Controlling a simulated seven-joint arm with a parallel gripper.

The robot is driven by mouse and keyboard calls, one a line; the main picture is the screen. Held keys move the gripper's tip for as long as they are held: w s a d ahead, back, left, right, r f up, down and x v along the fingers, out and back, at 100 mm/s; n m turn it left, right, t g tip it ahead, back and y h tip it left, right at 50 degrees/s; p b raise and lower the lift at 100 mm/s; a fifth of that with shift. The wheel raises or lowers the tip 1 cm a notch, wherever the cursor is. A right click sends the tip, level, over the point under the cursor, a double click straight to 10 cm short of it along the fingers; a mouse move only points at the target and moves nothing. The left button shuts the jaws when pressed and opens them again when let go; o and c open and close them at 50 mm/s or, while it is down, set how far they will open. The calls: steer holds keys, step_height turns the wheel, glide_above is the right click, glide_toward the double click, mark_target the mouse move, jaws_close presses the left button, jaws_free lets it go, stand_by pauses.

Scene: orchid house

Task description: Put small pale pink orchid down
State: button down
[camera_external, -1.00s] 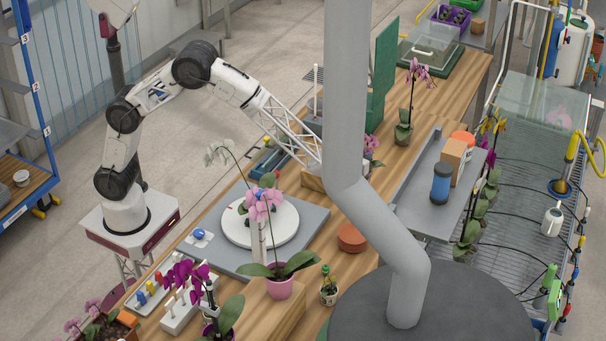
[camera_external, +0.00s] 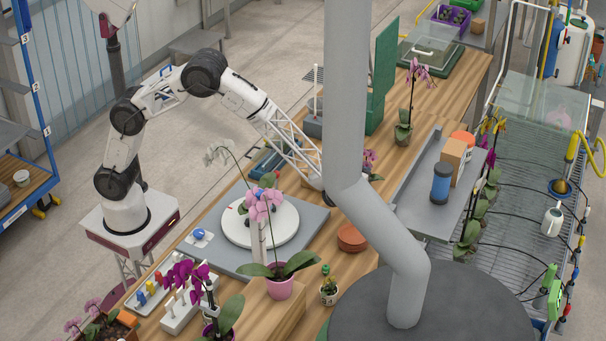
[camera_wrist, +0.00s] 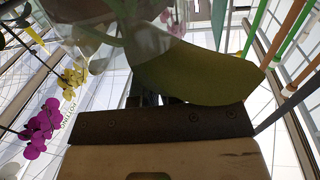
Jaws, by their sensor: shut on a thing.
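The small pale pink orchid (camera_external: 370,158) shows just right of the grey column in the external view, its pink flower and green leaves partly hidden. In the wrist view its broad green leaf (camera_wrist: 185,72) fills the middle, with a pale pink bloom (camera_wrist: 175,22) behind it and a clear, blurred shape at the upper left that may be its pot. My gripper (camera_wrist: 155,98) is shut on the orchid; the leaf covers most of the fingers. In the external view the column hides my gripper. I cannot tell whether the pot touches the bench.
The thick grey column (camera_external: 346,100) blocks the bench centre. A white turntable (camera_external: 262,223) on a grey board, a potted pink orchid (camera_external: 280,288) and brown saucers (camera_external: 351,238) stand nearby. A grey shelf (camera_external: 412,215) with a blue canister (camera_external: 441,183) lies to the right.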

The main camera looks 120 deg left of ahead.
steer(key=shift+f, duration=1.8)
steer(key=shift+f, duration=0.2)
steer(key=c, duration=1.2)
jaws_free()
steer(key=shift+c, duration=0.2)
steer(key=shift+r, duration=0.2)
steer(key=s+d, duration=0.1)
steer(key=d, duration=1.1)
steer(key=shift+s, duration=0.35)
